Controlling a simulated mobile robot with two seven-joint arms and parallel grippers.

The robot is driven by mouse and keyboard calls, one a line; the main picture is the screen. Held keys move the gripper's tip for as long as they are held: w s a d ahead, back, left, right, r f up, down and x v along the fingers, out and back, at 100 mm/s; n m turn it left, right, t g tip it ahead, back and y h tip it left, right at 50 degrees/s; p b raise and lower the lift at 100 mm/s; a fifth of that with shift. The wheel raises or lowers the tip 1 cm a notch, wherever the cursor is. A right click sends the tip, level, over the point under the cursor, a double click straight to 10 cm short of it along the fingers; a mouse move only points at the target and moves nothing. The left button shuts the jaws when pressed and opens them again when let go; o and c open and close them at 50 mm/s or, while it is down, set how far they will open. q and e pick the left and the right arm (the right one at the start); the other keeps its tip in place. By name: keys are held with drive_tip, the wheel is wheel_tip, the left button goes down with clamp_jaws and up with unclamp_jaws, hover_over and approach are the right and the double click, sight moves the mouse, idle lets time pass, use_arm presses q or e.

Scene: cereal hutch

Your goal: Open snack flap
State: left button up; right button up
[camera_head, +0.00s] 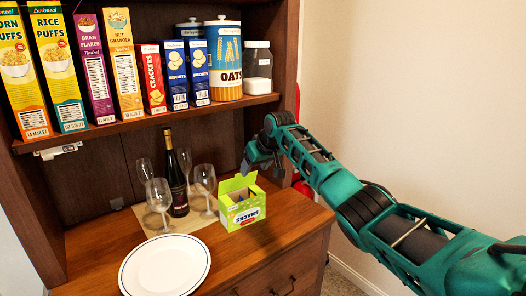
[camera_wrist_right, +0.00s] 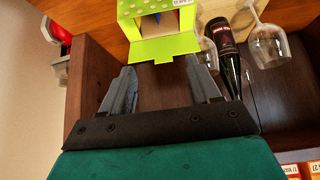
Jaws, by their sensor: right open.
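The green and white snack box (camera_head: 243,216) stands on the wooden counter, right of the wine bottle. Its top is open, and green flaps stand up around the opening. My right gripper (camera_head: 260,160) is above and just behind the box, at its right side. In the right wrist view the box (camera_wrist_right: 130,28) is at the top, with one green flap (camera_wrist_right: 166,48) sticking out toward my right gripper (camera_wrist_right: 161,75). My left gripper is not in view.
A wine bottle (camera_head: 176,180) and several glasses (camera_head: 205,181) stand left of the box on a mat. A white plate (camera_head: 165,264) lies in front. The shelf (camera_head: 150,118) above holds cereal boxes and an oats canister (camera_head: 225,62). The hutch's side wall (camera_head: 283,60) is close to my right arm.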

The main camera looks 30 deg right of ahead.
drive_tip(key=v, duration=0.6)
drive_tip(key=shift+s+r, duration=0.25)
drive_tip(key=shift+r, duration=0.05)
